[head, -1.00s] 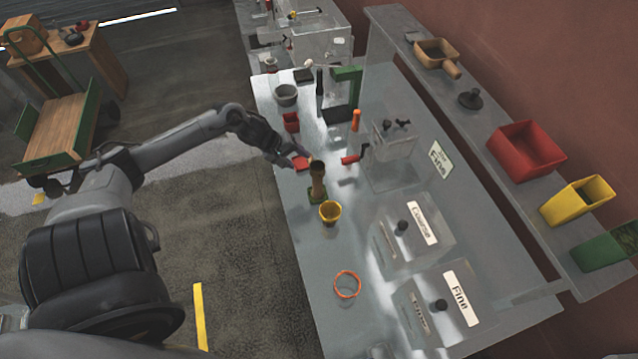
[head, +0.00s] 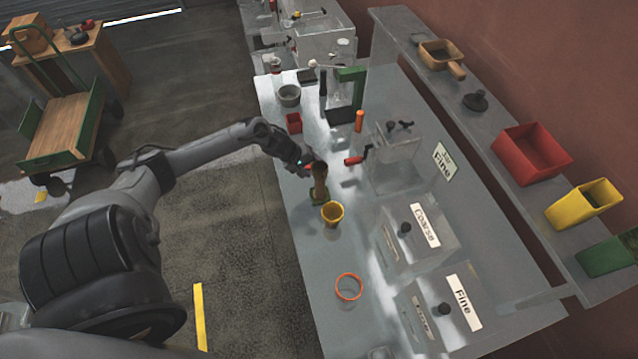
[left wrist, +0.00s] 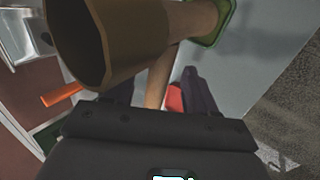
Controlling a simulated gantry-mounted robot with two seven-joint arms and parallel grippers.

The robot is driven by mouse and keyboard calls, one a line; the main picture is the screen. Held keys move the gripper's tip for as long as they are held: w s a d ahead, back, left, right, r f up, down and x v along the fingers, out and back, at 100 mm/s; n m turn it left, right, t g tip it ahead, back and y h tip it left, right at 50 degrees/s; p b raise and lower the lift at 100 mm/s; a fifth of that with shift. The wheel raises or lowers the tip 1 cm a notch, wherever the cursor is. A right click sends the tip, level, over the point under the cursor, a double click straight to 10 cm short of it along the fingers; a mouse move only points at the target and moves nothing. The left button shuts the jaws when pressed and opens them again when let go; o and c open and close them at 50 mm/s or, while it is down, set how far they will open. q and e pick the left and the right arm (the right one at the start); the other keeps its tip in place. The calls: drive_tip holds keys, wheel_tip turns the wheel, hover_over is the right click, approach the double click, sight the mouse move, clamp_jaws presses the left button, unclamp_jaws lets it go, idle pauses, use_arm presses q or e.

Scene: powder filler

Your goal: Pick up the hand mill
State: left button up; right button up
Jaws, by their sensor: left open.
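The hand mill, as I take it, is the tan-brown upright cylinder (head: 319,180) on a green base at the table's left side. In the left wrist view the hand mill (left wrist: 135,35) is large and close, its wide open end towards the camera and its green base at the top. My left gripper (head: 308,163) is open beside the mill's upper part, on its far left side. In the left wrist view a dark finger (left wrist: 200,95) shows next to a red piece (left wrist: 173,97) and a tan rod. Whether anything touches the mill is hidden. My right gripper is not in view.
A yellow cup (head: 332,214) stands just in front of the mill. A red cup (head: 293,123) is behind, and an orange ring (head: 348,287) lies towards the front. The table's front left is clear.

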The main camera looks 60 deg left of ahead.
use_arm(q)
clamp_jaws()
idle(0.3)
drive_tip(key=shift+r, duration=0.2)
